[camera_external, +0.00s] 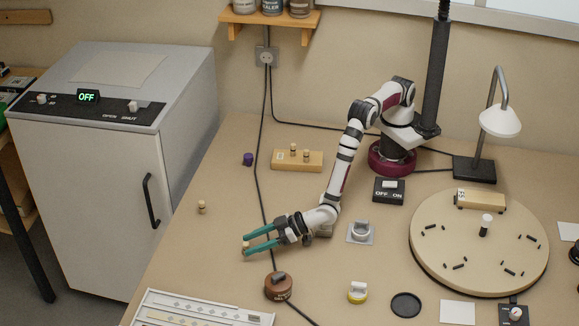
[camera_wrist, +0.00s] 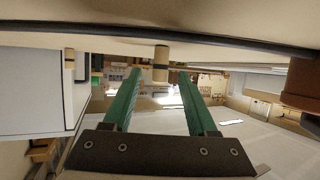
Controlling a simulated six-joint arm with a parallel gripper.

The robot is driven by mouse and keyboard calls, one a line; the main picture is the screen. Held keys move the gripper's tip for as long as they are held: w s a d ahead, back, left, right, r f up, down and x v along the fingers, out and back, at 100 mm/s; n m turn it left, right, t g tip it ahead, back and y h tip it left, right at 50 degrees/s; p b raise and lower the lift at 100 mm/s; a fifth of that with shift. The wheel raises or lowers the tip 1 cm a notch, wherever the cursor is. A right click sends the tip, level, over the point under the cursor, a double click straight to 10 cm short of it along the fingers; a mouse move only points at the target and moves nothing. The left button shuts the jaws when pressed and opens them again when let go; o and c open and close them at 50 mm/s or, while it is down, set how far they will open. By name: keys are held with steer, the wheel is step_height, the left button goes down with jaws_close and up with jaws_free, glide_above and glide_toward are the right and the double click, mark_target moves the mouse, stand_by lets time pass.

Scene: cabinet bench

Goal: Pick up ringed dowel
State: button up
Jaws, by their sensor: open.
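A light wooden dowel (camera_external: 245,247) stands on the bench at the tips of my gripper (camera_external: 248,244). In the wrist view, where the bench is at the top, the same dowel (camera_wrist: 161,63) shows a dark band and sits between the two green fingertips (camera_wrist: 160,76), with a gap on each side. My gripper is open and low over the bench. A similar banded dowel (camera_external: 201,207) stands alone farther left; it also shows in the wrist view (camera_wrist: 69,62). Two more dowels (camera_external: 293,149) stand in a wooden block (camera_external: 285,165). The lower finger partly hides the near dowel in the external view.
A black cable (camera_external: 258,190) runs along the bench near my gripper. A brown round pot (camera_external: 278,288) stands close in front, and a white panel (camera_external: 205,308) lies at the front edge. A purple piece (camera_external: 248,159) lies behind. A cabinet (camera_external: 120,150) stands left.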

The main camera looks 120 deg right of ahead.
jaws_close()
stand_by(0.3)
